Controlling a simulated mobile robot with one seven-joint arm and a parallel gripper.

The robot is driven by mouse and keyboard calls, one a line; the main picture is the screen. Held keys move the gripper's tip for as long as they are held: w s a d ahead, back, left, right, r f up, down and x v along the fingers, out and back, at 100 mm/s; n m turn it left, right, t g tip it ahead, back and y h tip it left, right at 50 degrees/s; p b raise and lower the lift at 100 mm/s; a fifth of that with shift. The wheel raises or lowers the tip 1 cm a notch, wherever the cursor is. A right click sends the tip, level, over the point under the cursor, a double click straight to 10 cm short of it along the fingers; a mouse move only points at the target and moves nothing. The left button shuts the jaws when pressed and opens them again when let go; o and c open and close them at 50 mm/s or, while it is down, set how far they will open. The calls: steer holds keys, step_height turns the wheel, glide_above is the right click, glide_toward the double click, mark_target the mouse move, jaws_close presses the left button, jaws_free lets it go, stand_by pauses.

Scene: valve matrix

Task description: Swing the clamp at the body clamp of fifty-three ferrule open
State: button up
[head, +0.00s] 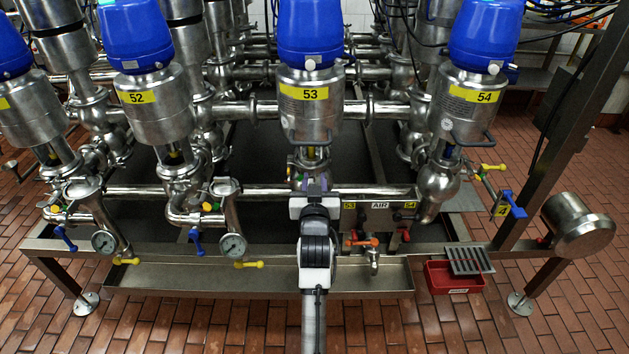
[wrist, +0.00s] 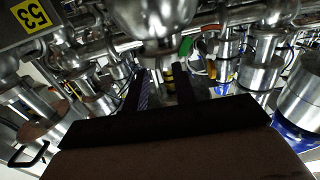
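Valve 53 (head: 310,105), with a blue cap and a yellow 53 label, stands upright in the middle of the head view. Its lower body and body clamp are mostly hidden behind my arm there. In the wrist view a yellow 53 label (wrist: 33,20) shows at the upper left, and a rounded steel body (wrist: 155,16) fills the top middle. My gripper (wrist: 162,82) has two dark fingers standing apart below that body. Dim metal lies beyond the gap, and I see nothing clearly gripped. I cannot make out the clamp itself or whether a finger touches it.
Valve 52 (head: 153,105) stands to the left and valve 54 (head: 464,105) to the right. An AIR panel (head: 380,212) with red and orange handles is close right of my arm. A drip tray (head: 200,278) runs along the front. A red bin (head: 450,278) sits at the right.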

jaws_close()
stand_by(0.3)
